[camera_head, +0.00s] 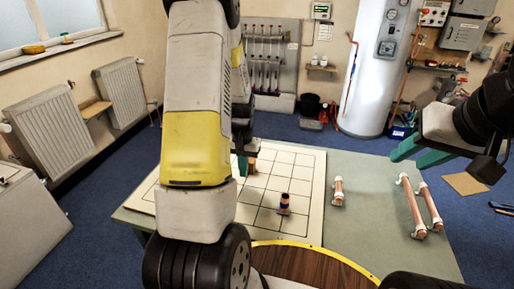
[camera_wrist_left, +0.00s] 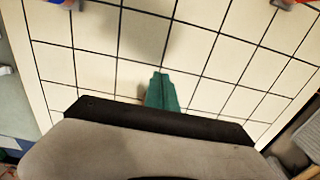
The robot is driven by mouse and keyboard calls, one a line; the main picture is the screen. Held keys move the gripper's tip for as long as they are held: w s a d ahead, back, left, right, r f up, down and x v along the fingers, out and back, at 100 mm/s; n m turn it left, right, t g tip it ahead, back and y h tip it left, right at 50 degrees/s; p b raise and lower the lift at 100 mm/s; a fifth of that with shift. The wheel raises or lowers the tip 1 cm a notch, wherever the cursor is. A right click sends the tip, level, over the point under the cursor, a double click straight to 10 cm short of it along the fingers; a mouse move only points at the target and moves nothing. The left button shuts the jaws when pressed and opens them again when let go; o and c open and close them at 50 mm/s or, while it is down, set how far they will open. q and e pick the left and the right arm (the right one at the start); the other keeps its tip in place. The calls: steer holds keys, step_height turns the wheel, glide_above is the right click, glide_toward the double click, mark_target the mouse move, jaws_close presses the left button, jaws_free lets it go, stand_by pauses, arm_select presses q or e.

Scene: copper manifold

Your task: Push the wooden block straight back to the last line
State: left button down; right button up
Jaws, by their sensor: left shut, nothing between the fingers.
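The board with the line grid (camera_head: 306,172) lies on the table, and its white squares with dark lines fill much of the left wrist view (camera_wrist_left: 230,62). My left gripper (camera_head: 242,166) is over the board, mostly hidden behind my own arm. In the left wrist view its green fingers (camera_wrist_left: 162,92) are together with nothing between them. A small brown piece (camera_head: 252,166) shows right beside the fingers in the head view; it may be the wooden block, but most of it is hidden. My right gripper (camera_head: 418,155) is at the right above the table, its green fingers apart and empty.
A short copper piece with a dark top (camera_head: 284,203) stands on the board. Copper pipes with white ends (camera_head: 412,207) and a shorter one (camera_head: 338,191) lie on the green table (camera_head: 362,235).

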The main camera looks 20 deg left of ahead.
mark_target(251, 159)
arm_select(q)
step_height(251, 159, down, 2)
steer(key=shift+f, duration=0.1)
steer(key=shift+w+f, duration=0.1)
steer(key=shift+w, duration=1.15)
steer(key=shift+w+a, duration=0.1)
steer(key=shift+w, duration=0.65)
